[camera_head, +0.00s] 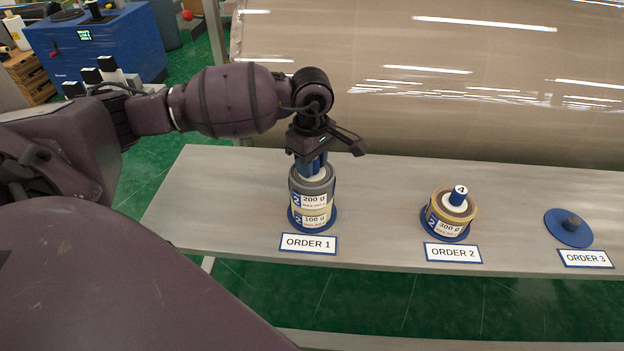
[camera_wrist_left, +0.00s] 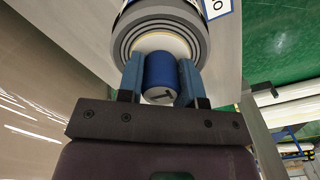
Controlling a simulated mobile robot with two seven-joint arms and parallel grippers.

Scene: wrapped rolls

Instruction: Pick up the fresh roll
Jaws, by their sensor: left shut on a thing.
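My left gripper (camera_head: 313,163) comes down from above onto the stack at the ORDER 1 sign. In the left wrist view its two blue fingers are shut on a blue knob (camera_wrist_left: 160,72) with a pale marked end. The knob stands at the centre of a grey ringed roll (camera_wrist_left: 122,42). In the head view this upper roll (camera_head: 313,184) is labelled 200 g. The stack looks upright and rests on the table. My right gripper is not in view. No label reads "fresh".
A bare blue base (camera_head: 568,228) with a dark peg is behind the ORDER 3 sign (camera_head: 585,259). A large beige wrapped surface (camera_head: 430,75) lies behind.

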